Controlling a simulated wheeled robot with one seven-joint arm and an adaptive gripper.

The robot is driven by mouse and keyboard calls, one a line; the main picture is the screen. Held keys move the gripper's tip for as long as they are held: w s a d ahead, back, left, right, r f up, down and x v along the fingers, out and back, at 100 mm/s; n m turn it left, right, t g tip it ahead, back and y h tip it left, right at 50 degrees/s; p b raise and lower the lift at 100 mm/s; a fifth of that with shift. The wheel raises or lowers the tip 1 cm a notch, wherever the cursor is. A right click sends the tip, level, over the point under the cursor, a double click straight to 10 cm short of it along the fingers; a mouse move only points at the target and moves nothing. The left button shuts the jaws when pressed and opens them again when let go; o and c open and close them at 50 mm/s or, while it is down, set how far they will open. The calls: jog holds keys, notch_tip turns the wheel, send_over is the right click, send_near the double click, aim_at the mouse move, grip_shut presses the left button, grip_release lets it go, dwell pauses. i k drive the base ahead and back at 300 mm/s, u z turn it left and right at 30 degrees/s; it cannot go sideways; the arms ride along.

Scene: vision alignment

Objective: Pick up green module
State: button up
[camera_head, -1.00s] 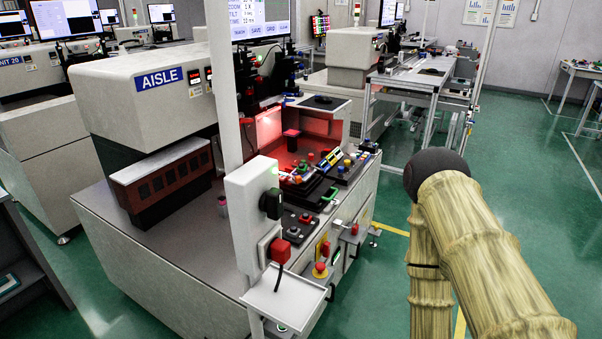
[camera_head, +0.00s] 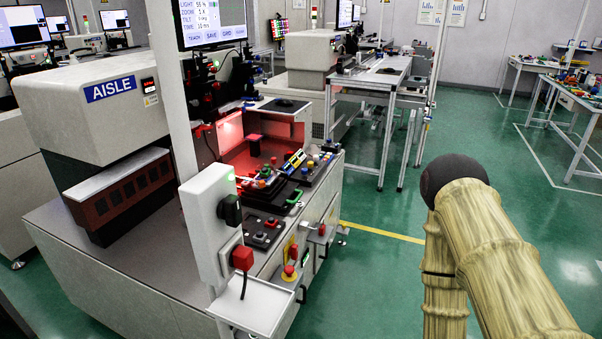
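No green module can be made out for certain. A small green piece (camera_head: 294,197) shows at the front of the black fixture on the AISLE machine, too small to identify. Many small coloured pieces, some perhaps green, lie on the far right table (camera_head: 578,96). My arm, in a tan ribbed cover with a dark round joint, fills the lower right of the view. My gripper is out of view.
The AISLE machine (camera_head: 120,95) stands at left, with a white control box (camera_head: 208,215) on a post and a small tray (camera_head: 255,305) in front. A metal-framed bench (camera_head: 372,82) stands behind. Green floor (camera_head: 400,205) is open between the machine and the right tables.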

aim_at(265, 172)
jog(key=z, duration=1)
jog(key=i, duration=3.05)
jog(key=u, duration=2.9)
